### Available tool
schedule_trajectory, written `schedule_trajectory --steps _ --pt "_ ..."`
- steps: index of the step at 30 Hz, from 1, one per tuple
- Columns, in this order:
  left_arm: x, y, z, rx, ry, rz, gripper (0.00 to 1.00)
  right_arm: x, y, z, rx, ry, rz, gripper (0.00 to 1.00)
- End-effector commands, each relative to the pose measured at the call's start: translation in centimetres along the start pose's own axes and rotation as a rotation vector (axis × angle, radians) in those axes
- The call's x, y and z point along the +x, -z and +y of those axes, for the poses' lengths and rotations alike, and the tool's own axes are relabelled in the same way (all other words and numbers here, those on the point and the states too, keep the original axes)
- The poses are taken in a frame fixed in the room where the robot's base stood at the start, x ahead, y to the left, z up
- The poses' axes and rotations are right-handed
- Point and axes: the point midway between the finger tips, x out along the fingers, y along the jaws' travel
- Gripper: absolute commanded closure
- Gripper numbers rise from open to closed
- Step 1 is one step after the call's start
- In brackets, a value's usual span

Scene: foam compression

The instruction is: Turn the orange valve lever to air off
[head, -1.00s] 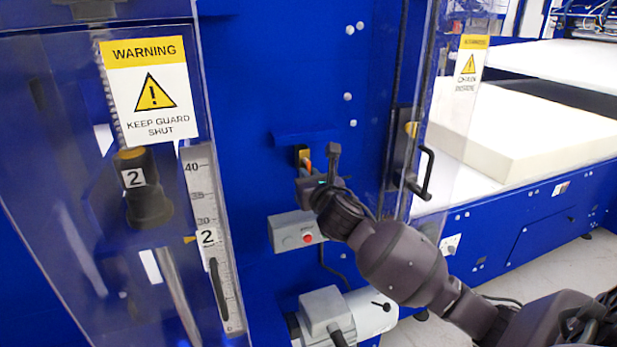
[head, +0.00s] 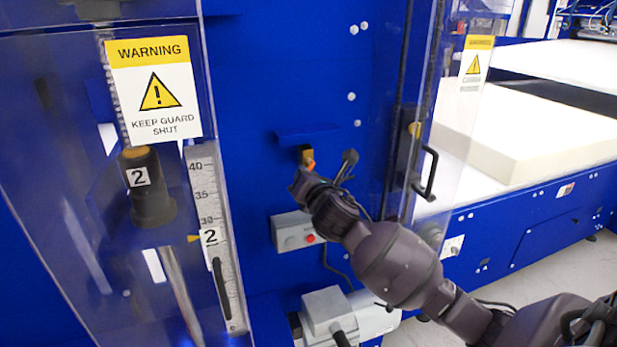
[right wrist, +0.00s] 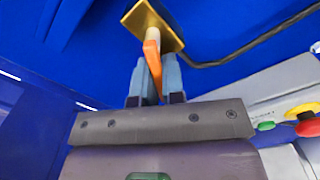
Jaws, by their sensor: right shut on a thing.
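The orange valve lever (right wrist: 153,62) sits on a brass valve body (right wrist: 152,22) fixed to the blue machine panel. In the right wrist view my right gripper (right wrist: 155,75) has its two blue-grey fingers around the lever and is shut on it. In the head view the valve (head: 306,155) and a bit of the orange lever (head: 310,166) show just above my right gripper (head: 303,177), whose wrist hides most of the fingers. My left gripper is in neither view.
A grey button box (head: 289,231) with a red button is below the lever. A clear guard with a warning sign (head: 154,90) stands at left. Another clear guard with a black handle (head: 428,172) is at right. A dark cable (right wrist: 250,55) runs from the valve.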

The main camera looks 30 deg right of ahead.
Motion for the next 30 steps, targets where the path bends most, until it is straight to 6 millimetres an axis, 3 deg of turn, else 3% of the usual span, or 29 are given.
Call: schedule_trajectory --steps 30 --pt "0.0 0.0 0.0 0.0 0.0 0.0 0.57 0.0 -1.1 2.5 0.904 0.001 0.002 1.0"
